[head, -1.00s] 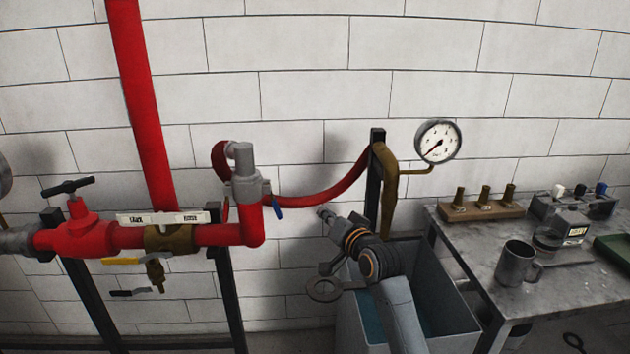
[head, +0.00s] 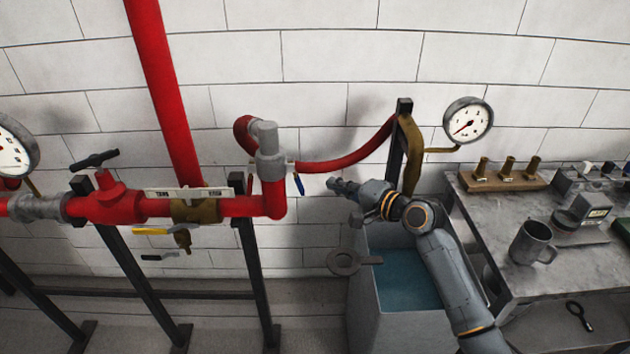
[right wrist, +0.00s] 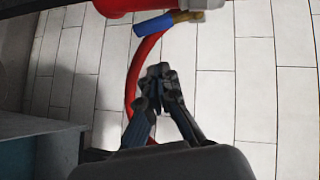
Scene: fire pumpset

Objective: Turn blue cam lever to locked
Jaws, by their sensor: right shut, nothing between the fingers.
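The blue cam lever (head: 299,184) hangs down at the right side of the grey coupling (head: 270,160) on the red pipe's upturned end. In the right wrist view the blue lever (right wrist: 153,24) shows near the top, beside a brass part and the red pipe. My right gripper (head: 335,184) is shut and empty, a short way right of the lever and apart from it. Its closed fingertips (right wrist: 161,75) also show in the right wrist view, below the lever. My left gripper is not in view.
A red hose (head: 345,162) runs from behind the coupling to a black post. A grey tank (head: 362,310) with water stands below my right arm. A workbench (head: 490,225) with a mug (head: 531,243) is at right. A yellow-handled lever (head: 152,231) hangs under the red pipe.

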